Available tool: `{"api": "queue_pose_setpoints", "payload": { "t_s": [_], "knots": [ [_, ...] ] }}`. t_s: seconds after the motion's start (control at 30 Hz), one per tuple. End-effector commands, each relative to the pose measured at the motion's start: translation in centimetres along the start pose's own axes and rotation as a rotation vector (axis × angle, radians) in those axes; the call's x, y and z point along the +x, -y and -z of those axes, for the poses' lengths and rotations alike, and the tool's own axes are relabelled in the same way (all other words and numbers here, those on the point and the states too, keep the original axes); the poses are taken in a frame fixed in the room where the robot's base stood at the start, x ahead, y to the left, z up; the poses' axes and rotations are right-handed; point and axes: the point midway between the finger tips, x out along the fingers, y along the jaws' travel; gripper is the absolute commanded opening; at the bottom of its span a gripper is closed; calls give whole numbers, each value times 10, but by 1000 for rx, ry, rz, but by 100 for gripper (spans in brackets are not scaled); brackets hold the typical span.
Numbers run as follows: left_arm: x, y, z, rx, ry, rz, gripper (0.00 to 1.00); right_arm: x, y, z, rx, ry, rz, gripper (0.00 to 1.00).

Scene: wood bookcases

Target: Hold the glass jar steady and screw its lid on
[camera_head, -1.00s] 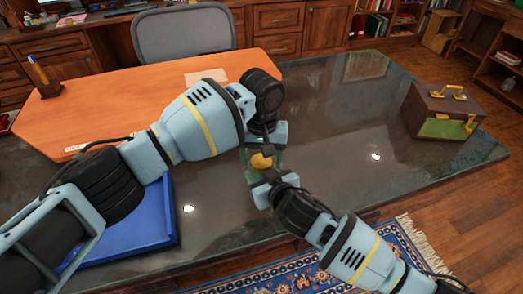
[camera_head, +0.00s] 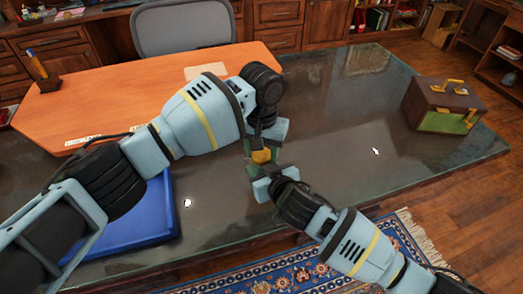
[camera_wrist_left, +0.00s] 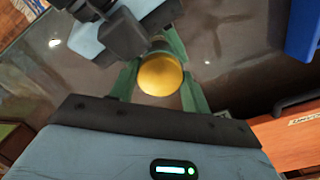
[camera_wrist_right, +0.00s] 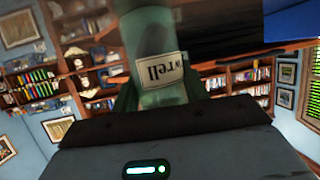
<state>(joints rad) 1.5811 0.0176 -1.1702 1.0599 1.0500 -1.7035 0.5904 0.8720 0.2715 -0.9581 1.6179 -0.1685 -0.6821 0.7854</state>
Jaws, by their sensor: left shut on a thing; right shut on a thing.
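The yellow lid (camera_head: 262,156) shows between the two grippers in the head view and as a round yellow top in the left wrist view (camera_wrist_left: 160,75). My left gripper (camera_head: 264,146) is shut on it from above, with a green finger on either side. The pale green glass jar (camera_wrist_right: 143,35) carries a white label (camera_wrist_right: 158,71) in the right wrist view. My right gripper (camera_wrist_right: 152,92) is shut on the jar from the side, above the table. The grippers hide most of the jar in the head view. I cannot tell how far the lid is seated.
The dark glossy table (camera_head: 340,120) is clear right of the grippers. A blue tray (camera_head: 150,215) lies at left under my left arm. An orange-brown desk board (camera_head: 110,85) with a pen holder (camera_head: 45,85) is behind. A brown and green box (camera_head: 443,105) stands at right.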

Motion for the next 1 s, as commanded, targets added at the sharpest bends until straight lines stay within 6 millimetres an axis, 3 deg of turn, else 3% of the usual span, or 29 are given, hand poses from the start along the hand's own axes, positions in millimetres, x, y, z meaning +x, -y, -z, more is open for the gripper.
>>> {"api": "queue_pose_setpoints", "payload": {
  "t_s": [0.33,0.37,0.5,0.77,1.0],
  "knots": [
    [0,0,0,36,-1,0,20,0,0,0,0,1,0,0],
    [0,0,0,36,-1,0,50,0,0,0,0,1,0,0],
    [0,0,0,35,-1,0,68,0,0,0,0,1,0,0],
    [-1,-1,0,36,-1,-1,69,0,0,0,0,1,0,0],
    [-27,-1,0,37,-2,-2,69,0,0,0,0,1,0,0]
  ]
}}
